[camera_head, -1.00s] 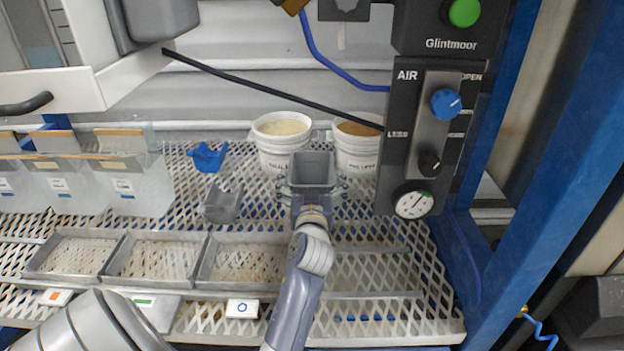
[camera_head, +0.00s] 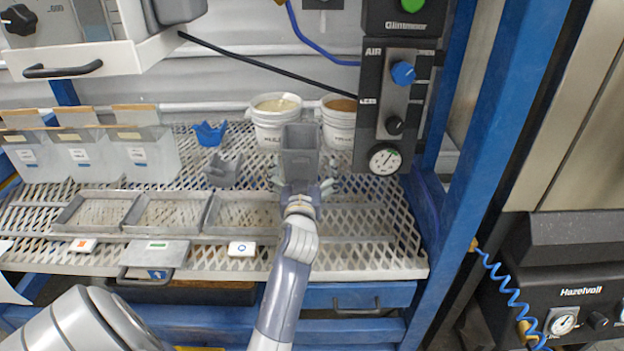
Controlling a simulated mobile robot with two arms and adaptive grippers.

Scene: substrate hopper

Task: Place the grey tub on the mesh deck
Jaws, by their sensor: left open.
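The grey tub (camera_head: 300,147) is a small square-sided container in front of the two white buckets, over the mesh deck (camera_head: 350,224). It looks upright. My left gripper (camera_head: 302,186) is open at the near side of the tub, with its fingers spread to the left and right of the tub's lower part. The gripper hides the tub's base, so I cannot tell whether it rests fully on the mesh. My right gripper is not in view.
White buckets (camera_head: 274,132) (camera_head: 338,135) stand behind the tub. A blue scoop (camera_head: 210,134) and a grey scoop (camera_head: 222,172) lie to its left. Shallow metal trays (camera_head: 206,213) line the front left. The air panel (camera_head: 390,110) hangs at right. Mesh to the right front is clear.

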